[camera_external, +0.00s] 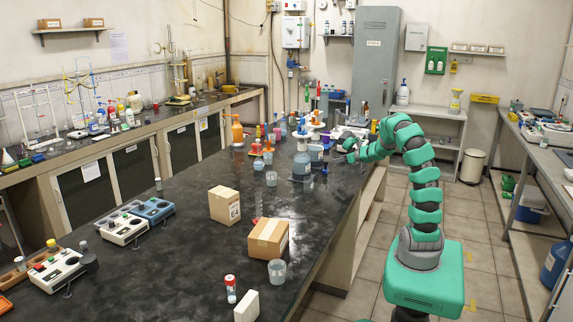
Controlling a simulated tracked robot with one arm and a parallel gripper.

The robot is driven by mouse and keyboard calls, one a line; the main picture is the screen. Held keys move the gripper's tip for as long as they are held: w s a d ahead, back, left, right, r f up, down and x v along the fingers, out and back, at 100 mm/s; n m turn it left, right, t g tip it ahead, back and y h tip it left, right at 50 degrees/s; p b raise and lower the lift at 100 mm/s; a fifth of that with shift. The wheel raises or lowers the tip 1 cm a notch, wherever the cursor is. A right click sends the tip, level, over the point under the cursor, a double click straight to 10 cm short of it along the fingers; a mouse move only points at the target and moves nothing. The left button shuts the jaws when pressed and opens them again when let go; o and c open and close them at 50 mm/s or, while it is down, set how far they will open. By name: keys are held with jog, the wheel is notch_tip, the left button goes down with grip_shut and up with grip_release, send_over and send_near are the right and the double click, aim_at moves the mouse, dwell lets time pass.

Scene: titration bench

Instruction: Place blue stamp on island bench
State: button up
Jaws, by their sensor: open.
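The island bench (160,272) is the long dark-topped bench running from the lower left to the back centre. My gripper (341,158) is at the end of my green arm, over the bench's right edge near its far end. It is open, small in the picture and close to bottles and glassware. I cannot tell whether it touches any of them. I cannot pick out the blue stamp for certain; several small blue items show among the crowded things, too small to name.
Two cardboard boxes (268,238) (224,205), a beaker (277,271), a red-and-white bottle (230,288) and a white block (247,306) stand on the bench. Stirrer-like devices (124,226) line its left side. Bottles crowd its far end. The middle-left of the top is clear.

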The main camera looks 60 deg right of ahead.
jog(key=shift+s, duration=0.15)
jog(key=w+a+r+n+t+h, duration=0.1)
jog(key=w+a+r+h, duration=0.15)
jog(key=w+r, duration=0.45)
jog(key=w+a+r+t+h, duration=0.15)
jog(key=a+r, duration=0.25)
jog(key=r, duration=0.8)
jog(key=w+a+r, duration=0.2)
jog(key=a+r, duration=0.7)
jog(key=r, duration=0.3)
jog(key=s+a+r+y, duration=0.2)
jog(key=s+a+r, duration=0.1)
jog(key=a, duration=0.7)
jog(key=s+a+r+n+y, duration=0.1)
jog(key=s+a+r+y, duration=0.2)
jog(key=a+r, duration=0.3)
jog(key=s+a+r+n+y, duration=0.1)
jog(key=s+a+r, duration=0.4)
jog(key=a, duration=0.8)
jog(key=shift+s+a+r+y, duration=0.25)
jog(key=shift+a+y, duration=0.15)
jog(key=shift+y, duration=0.3)
